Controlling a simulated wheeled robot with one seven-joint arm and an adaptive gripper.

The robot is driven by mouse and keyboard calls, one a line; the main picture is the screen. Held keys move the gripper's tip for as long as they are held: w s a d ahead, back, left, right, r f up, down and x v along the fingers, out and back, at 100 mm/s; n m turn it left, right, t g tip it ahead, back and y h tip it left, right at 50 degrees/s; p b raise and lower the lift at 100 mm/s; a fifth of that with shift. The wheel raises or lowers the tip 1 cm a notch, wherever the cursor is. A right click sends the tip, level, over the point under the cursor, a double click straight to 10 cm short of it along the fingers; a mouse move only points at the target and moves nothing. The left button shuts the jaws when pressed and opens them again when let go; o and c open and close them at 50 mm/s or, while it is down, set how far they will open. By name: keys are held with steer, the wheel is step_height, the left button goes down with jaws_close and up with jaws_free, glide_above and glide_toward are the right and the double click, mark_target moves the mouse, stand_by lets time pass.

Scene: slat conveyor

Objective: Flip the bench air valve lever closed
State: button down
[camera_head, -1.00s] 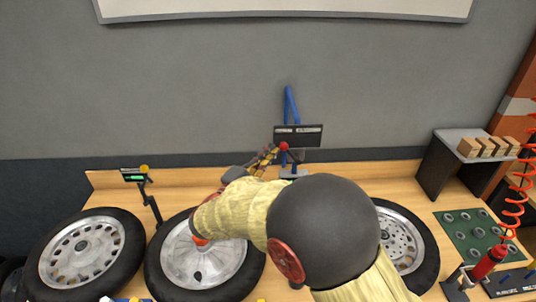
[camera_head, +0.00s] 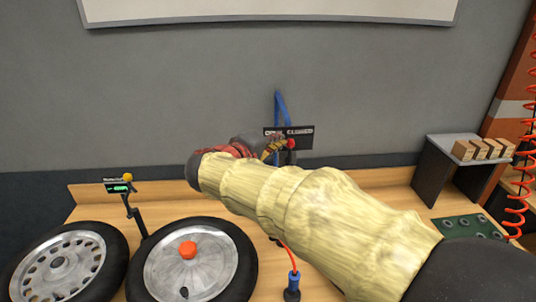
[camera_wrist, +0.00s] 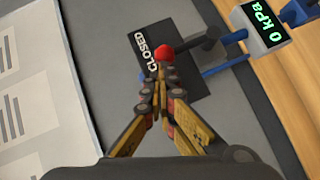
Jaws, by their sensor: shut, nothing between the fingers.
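The air valve lever ends in a red ball knob (camera_head: 292,143), in front of a black sign (camera_head: 302,131) whose visible word on the right is CLOSED. In the wrist view, the red knob (camera_wrist: 164,53) stands at the end of a dark lever (camera_wrist: 205,42), next to the word CLOSED on the sign (camera_wrist: 180,85). My gripper (camera_head: 276,150) is just left of the knob in the head view. In the wrist view, my gripper (camera_wrist: 161,72) is shut and empty, its tips right at the knob; I cannot tell if they touch. My arm hides the valve's lower part.
A green display (camera_wrist: 263,25) reads 0 kPa, with blue pipe beside it. Wheels (camera_head: 190,262) lie on the wooden bench at left. A digital gauge on a stand (camera_head: 120,188) stands behind them. A small shelf with wooden blocks (camera_head: 463,149) is at right.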

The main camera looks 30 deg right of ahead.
steer(key=s+d+m+y+b, duration=0.2)
steer(key=d+m+y+b, duration=0.1)
steer(key=d, duration=0.3)
steer(key=shift+s+r+y+b, duration=0.25)
steer(key=shift+y+b, duration=0.25)
steer(key=shift+b, duration=0.15)
steer(key=shift+d, duration=0.2)
